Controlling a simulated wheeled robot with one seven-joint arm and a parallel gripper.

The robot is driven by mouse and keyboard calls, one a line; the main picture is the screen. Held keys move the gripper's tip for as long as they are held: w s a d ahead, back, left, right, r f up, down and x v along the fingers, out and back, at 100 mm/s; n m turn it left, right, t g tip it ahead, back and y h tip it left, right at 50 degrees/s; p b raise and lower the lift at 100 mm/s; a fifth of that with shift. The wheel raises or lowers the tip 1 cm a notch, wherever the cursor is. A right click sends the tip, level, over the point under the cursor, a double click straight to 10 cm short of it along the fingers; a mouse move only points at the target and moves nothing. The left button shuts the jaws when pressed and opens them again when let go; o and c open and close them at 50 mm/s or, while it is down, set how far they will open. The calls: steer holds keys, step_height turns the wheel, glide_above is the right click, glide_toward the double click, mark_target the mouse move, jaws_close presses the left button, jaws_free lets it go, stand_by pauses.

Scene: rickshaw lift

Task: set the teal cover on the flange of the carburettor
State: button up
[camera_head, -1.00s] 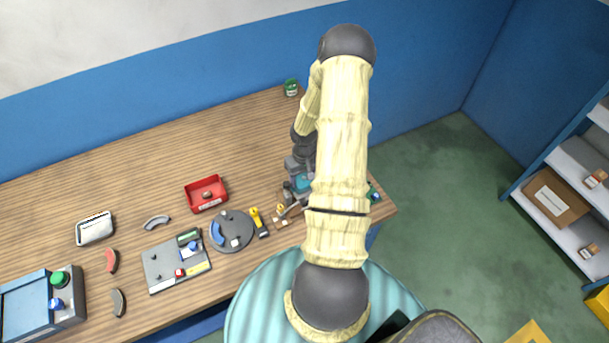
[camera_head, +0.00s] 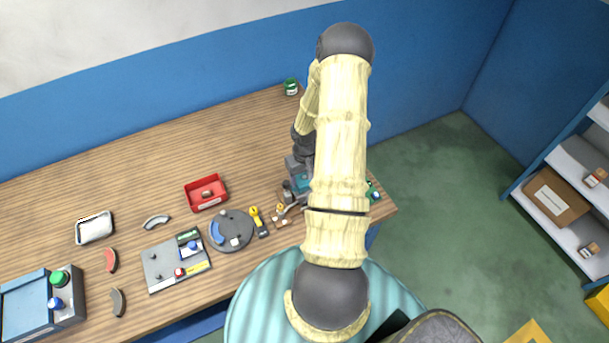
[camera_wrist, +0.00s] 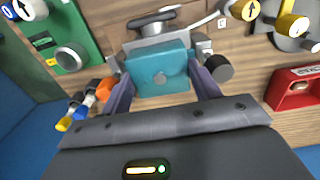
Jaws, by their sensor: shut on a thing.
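In the head view the cover (camera_head: 301,183) is a small teal patch beside my arm, and my gripper is mostly hidden by the arm. Grey metal parts, apparently the carburettor (camera_wrist: 160,28), show just beyond the cover in the wrist view. The flange is hidden, so I cannot tell whether the cover touches it.
A red bin (camera_head: 207,194) stands left of my gripper. A round grey turntable (camera_head: 231,231) and a grey fixture board (camera_head: 176,264) lie nearer the front. A green unit (camera_wrist: 68,42) stands close by in the wrist view. The table's back left is clear.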

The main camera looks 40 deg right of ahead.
steer(key=shift+f+b, duration=0.35)
stand_by(1.2)
stand_by(0.4)
steer(key=o, duration=1)
steer(key=c, duration=0.3)
steer(key=shift+o, duration=0.5)
steer(key=shift+r, duration=0.1)
